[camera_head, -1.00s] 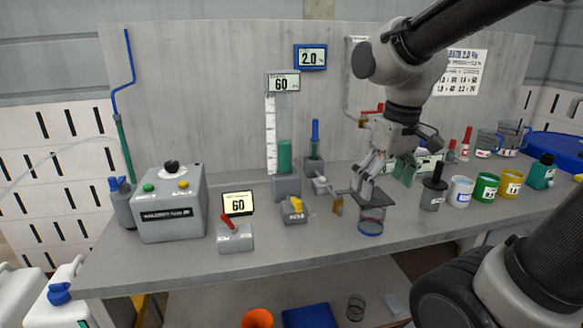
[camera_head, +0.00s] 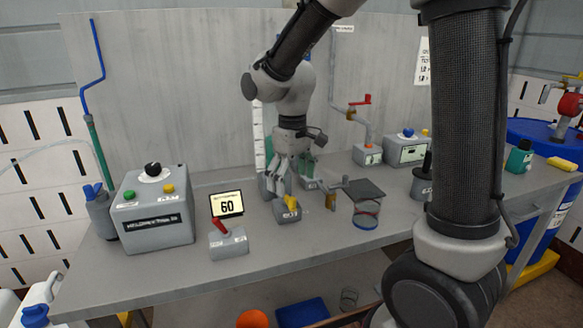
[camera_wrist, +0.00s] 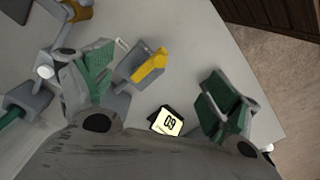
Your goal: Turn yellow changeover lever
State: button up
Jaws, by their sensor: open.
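The yellow lever (camera_head: 291,202) sits on a small grey block (camera_head: 286,213) on the bench, right of the "60" display. In the wrist view the yellow lever (camera_wrist: 149,65) lies between my two spread fingers, nearer the left one, and beyond them. My gripper (camera_head: 288,190) hangs pointing down, just behind and above the lever block in the head view. In the wrist view my gripper (camera_wrist: 155,92) is open, with green finger pads and nothing between them. I see no contact with the lever.
A red lever block (camera_head: 230,243) and the "60" display (camera_head: 227,205) stand left of the yellow lever. A grey control box (camera_head: 153,213) is further left. A glass jar (camera_head: 366,213) under a dark plate (camera_head: 362,189) stands to the right. The bench front is clear.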

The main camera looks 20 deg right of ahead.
aim_at(293, 199)
jog(key=shift+f, duration=2.9)
jog(key=shift+c, duration=0.3)
grip_shut()
jog(key=shift+s, duration=0.1)
jog(key=c, duration=1.7)
grip_release()
jog(key=shift+c, duration=0.5)
